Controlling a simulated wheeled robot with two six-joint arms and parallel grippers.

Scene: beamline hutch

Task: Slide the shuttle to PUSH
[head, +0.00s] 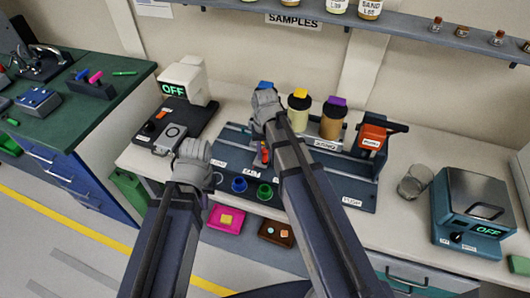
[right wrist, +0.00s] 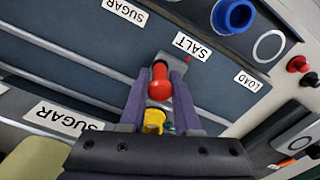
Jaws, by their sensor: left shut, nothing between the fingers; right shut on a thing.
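The shuttle bench (head: 300,195) is a dark blue-grey rail unit on the white counter, labelled LOAD, SALT, SUGAR and PUSH. The PUSH label (head: 351,202) is at its right end. In the head view the red part (head: 264,154) shows beside my right arm. My left gripper (head: 206,190) is shut and empty at the bench's left end, its fingertips mostly hidden.
Blue (head: 239,184) and green (head: 265,191) rings lie along the front. A glass beaker (head: 414,181) and a blue instrument (head: 470,213) are further right.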

